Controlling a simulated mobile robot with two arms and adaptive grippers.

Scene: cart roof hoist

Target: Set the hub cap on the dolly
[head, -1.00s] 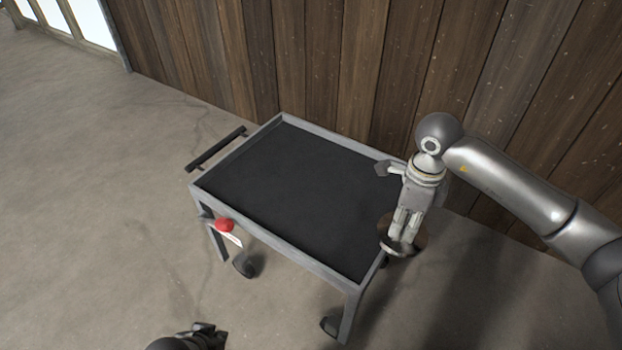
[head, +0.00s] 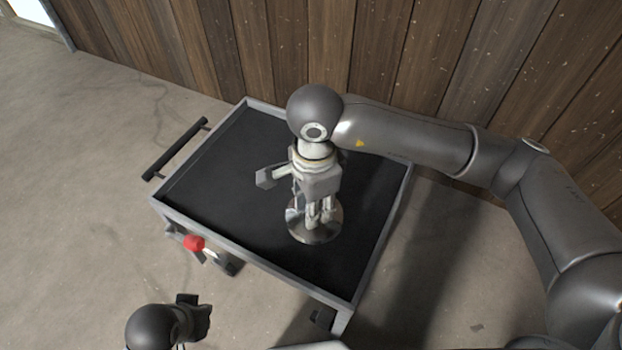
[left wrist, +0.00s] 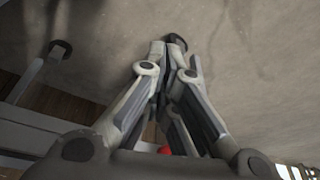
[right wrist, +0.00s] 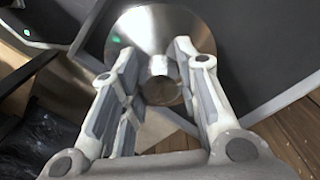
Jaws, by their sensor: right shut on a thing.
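The hub cap (head: 312,236) is a shiny round metal disc with a central knob. My right gripper (head: 317,212) is shut on that knob, with the disc below the fingers. In the right wrist view the hub cap (right wrist: 155,25) shows beyond the fingertips, and the knob sits between the two fingers. The dolly (head: 225,165) is a grey-framed cart with a dark flat top. The hub cap is over the right half of that top; I cannot tell whether it touches it. My left gripper (head: 197,305) is at the lower left, in front of the dolly, shut and empty.
The dolly has a black push handle (head: 176,148) at its left end and a red knob (head: 194,243) on its near side. A plank wall (head: 420,70) stands close behind it. The left part of the top and the concrete floor (head: 70,200) at left are clear.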

